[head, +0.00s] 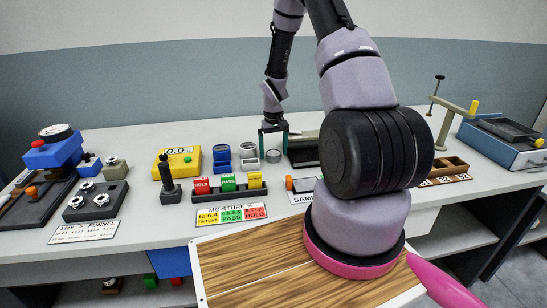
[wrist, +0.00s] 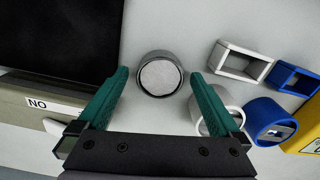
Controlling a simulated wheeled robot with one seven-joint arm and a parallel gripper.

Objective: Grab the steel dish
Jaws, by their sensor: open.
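The steel dish (wrist: 160,76) is a small round grey metal cup with a pale grey, speckled inside, upright on the light bench top. In the wrist view it lies between and slightly beyond the green fingertips, with a gap on both sides. In the head view the dish (head: 273,156) shows as a small ring just below my gripper (head: 273,138). My gripper is open and empty, pointing down over the dish. The fingers do not appear to touch it. My arm hides part of the bench to the right.
White (head: 249,153) and blue (head: 221,157) square-and-round holders stand close left of the dish. A black-topped unit (head: 303,152) stands close right, partly hidden. A yellow meter (head: 177,161) and a card rack (head: 230,188) are further left. Little free room surrounds the dish.

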